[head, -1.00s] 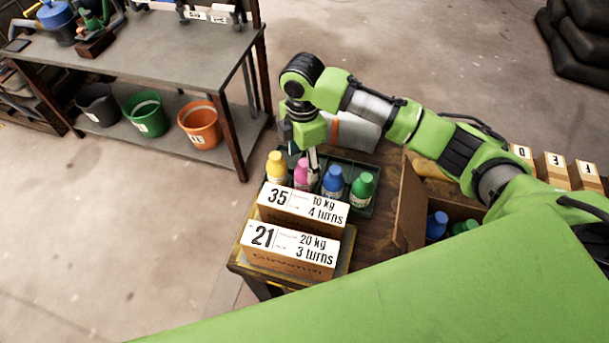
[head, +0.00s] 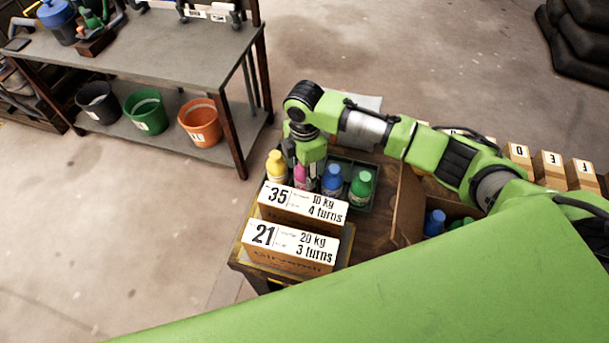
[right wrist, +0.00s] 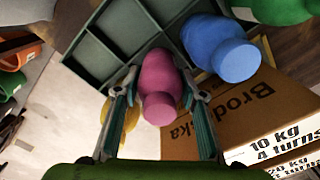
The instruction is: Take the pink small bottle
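The pink small bottle (head: 302,178) stands in the dark green divided tray (right wrist: 92,48), between a yellow bottle (head: 276,167) and a blue bottle (head: 332,180). My right gripper (head: 304,168) is over it, pointing down, and partly hides it. In the right wrist view the pink bottle (right wrist: 158,85) is between the two open fingers, with a small gap seeming to remain on each side. A green bottle (head: 361,189) stands to the right of the blue one. My left gripper is not in view.
Two labelled boxes, marked 35 (head: 300,207) and 21 (head: 290,246), stand just in front of the bottles. An open cardboard box (head: 405,205) with more bottles is to the right. A workbench (head: 150,60) with buckets beneath stands at the upper left.

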